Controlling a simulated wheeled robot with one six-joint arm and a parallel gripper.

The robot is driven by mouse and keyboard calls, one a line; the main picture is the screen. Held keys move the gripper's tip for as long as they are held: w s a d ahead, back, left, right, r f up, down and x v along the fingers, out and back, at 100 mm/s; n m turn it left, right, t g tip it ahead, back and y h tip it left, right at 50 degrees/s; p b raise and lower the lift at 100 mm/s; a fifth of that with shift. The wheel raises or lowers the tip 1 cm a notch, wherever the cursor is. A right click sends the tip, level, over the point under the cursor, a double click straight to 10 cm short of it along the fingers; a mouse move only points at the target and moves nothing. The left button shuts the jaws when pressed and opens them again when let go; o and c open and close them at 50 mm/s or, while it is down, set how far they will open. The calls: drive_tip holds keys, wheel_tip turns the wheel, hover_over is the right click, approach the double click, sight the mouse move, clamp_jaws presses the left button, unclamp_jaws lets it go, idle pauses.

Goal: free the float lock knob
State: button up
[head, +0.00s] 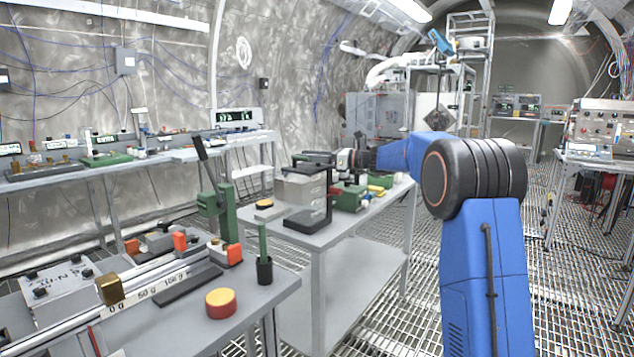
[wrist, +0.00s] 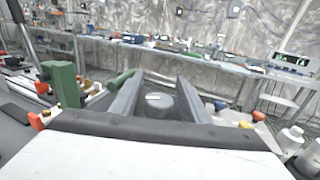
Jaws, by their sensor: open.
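My gripper (wrist: 157,92) is open, with its two grey fingers apart in the wrist view. Between them shows a round dark grey knob (wrist: 158,100) with a pale line across its top, which looks like the float lock knob. I cannot tell whether either finger touches it. The knob cannot be made out in the head view.
The middle bench (head: 345,238) also bears a green device (head: 350,197) right of the box. The near bench holds a green lever press (head: 222,207), a red-and-yellow button (head: 221,303) and a balance scale (head: 160,285). Grated floor (head: 375,305) lies open to the right.

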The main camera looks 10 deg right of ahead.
drive_tip(key=shift+w+m+t+h, duration=0.15)
drive_tip(key=shift+m+t+h, duration=0.7)
drive_tip(key=shift+t, duration=0.35)
drive_tip(key=m+t+h, duration=0.2)
drive_tip(key=m+h, duration=0.1)
drive_tip(key=w+d+m+t+h, duration=0.1)
drive_tip(key=t, duration=0.1)
drive_tip(key=shift+d+h, duration=0.1)
drive_tip(key=shift+h, duration=0.25)
drive_tip(key=v, duration=1.8)
drive_tip(key=s+a+f+n+g, duration=0.3)
drive_tip(key=s+a+f+n, duration=0.1)
drive_tip(key=s, duration=0.4)
drive_tip(key=s+a+f+n+g, duration=0.3)
drive_tip(key=s+a+f+n, duration=0.1)
drive_tip(key=s+a+n, duration=0.3)
drive_tip(key=shift+s+a+f+n, duration=0.2)
drive_tip(key=shift+s+a+n, duration=0.15)
drive_tip(key=shift+s, duration=0.8)
